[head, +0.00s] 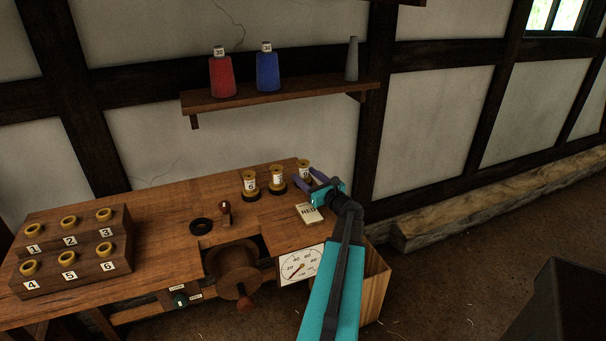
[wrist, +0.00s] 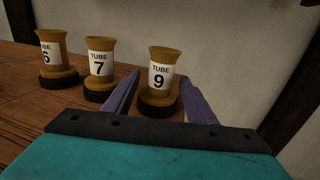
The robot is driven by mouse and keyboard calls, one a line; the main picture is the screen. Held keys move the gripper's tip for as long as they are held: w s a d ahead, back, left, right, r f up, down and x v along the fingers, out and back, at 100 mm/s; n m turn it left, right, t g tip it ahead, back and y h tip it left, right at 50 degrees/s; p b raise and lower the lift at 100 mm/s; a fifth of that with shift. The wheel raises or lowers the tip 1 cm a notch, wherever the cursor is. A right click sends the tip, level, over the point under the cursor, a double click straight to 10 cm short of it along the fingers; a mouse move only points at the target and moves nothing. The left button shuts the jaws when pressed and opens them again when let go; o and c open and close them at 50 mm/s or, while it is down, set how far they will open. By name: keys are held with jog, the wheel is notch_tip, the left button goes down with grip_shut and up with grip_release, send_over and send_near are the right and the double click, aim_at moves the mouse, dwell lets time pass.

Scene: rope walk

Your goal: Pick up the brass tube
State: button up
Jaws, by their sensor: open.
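Three brass-coloured tubes with white number labels stand upright on dark round bases on the bench. Tube 6 (wrist: 53,52) is at the left, tube 7 (wrist: 99,64) in the middle and tube 9 (wrist: 163,74) at the right in the wrist view. In the head view, tube 9 (head: 305,166) is at the bench's back right. My gripper (head: 309,179) is open beside it. In the wrist view, my gripper (wrist: 160,84) has its purple fingers on either side of tube 9, with gaps showing. The frames do not show which tube is meant.
A wooden rack (head: 75,277) with several numbered brass-coloured pieces stands at the left of the bench (head: 150,205). A black ring (head: 201,226), a small knob (head: 225,209) and a label card (head: 309,214) lie nearer. A shelf (head: 280,94) holds red and blue spools above.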

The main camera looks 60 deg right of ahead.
jog(key=shift+p+x, duration=0.9)
jog(key=shift+x, duration=2.25)
grip_shut()
jog(key=shift+r, duration=0.1)
jog(key=shift+r+b, duration=0.35)
jog(key=shift+r, duration=1.2)
jog(key=b+v, duration=0.1)
jog(key=v, duration=0.4)
jog(key=a+r+b+v, duration=0.1)
jog(key=v, duration=0.3)
jog(key=w+a+b+v, duration=0.1)
jog(key=v, duration=0.4)
jog(key=shift+s+a+r+b, duration=0.1)
jog(key=shift+s+r+b, duration=0.15)
jog(key=shift+s+b, duration=0.15)
jog(key=shift+s+a+r, duration=0.1)
jog(key=shift+s+a, duration=0.2)
jog(key=shift+s, duration=0.25)
